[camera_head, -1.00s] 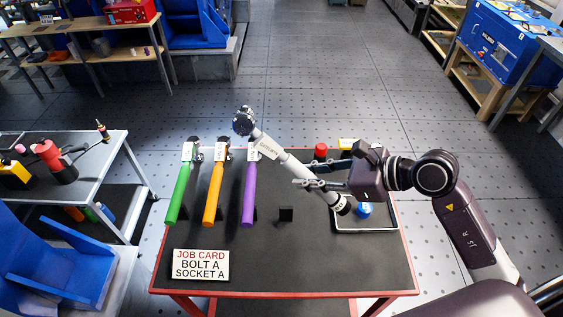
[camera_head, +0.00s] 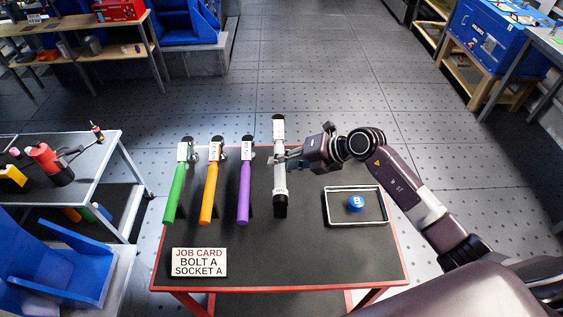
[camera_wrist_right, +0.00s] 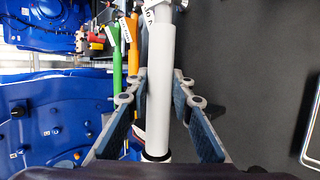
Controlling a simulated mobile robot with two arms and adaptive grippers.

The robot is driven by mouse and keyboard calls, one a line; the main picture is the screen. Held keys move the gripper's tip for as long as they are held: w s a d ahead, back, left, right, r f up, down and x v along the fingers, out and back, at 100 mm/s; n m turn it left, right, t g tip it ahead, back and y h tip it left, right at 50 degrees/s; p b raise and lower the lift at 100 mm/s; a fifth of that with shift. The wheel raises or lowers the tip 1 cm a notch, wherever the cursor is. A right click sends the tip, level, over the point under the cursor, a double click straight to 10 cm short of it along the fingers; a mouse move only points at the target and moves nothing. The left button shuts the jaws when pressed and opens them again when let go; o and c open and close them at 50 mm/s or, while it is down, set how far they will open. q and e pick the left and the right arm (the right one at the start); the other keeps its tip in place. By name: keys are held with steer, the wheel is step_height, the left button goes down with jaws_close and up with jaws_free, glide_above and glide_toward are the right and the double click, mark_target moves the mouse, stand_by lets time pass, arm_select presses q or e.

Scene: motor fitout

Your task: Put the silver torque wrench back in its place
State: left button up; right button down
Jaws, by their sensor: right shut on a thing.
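The silver torque wrench (camera_head: 280,170) is in line with the coloured wrenches, its head pointing away and its dark handle end toward me. My right gripper (camera_head: 284,161) is shut on its shaft, coming from the right. In the right wrist view the pale shaft (camera_wrist_right: 160,85) runs between the two fingers (camera_wrist_right: 160,112). The green wrench (camera_head: 175,190), orange wrench (camera_head: 209,190) and purple wrench (camera_head: 244,190) stand in a row to its left. I cannot tell whether the silver wrench touches a support, since it covers that spot. My left gripper is out of view.
The red-edged table (camera_head: 300,262) has a job card (camera_head: 199,262) at the front left, reading bolt A, socket A. A tray (camera_head: 327,208) with a blue part (camera_head: 356,202) marked B lies at right. The front middle of the table is bare. A side bench (camera_head: 85,165) stands left.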

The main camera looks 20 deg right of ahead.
steer(key=shift+w+r, duration=0.1)
steer(key=shift+r, duration=0.15)
steer(key=shift+f+p, duration=0.1)
steer(key=shift+p, duration=0.2)
step_height(320, 180, down, 6)
steer(key=b, duration=0.4)
steer(key=shift+r+p, duration=0.2)
steer(key=shift+p, duration=0.55)
stand_by(1.6)
